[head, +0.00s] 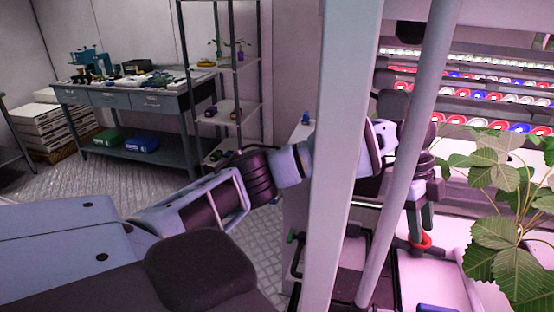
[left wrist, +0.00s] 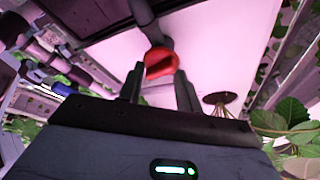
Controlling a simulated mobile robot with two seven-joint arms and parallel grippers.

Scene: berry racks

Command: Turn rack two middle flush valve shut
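The red flush valve handle (head: 426,243) sits low on the rack's right side in the head view, on a dark pipe fitting. It also shows in the left wrist view (left wrist: 160,62), at the end of a dark pipe. My left gripper (head: 420,222) points down at it from above, partly behind the posts. In the left wrist view its two fingers (left wrist: 160,80) are apart, with the red handle at and just beyond their tips. I cannot tell whether either finger touches it. My right gripper is in neither view.
A pale post (head: 341,160) and a slanted pole (head: 410,150) stand in front of my left forearm. Leafy plants (head: 497,200) crowd the right. Rows of red, white and blue caps (head: 470,95) line the back. A workbench (head: 130,100) and shelf stand far left.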

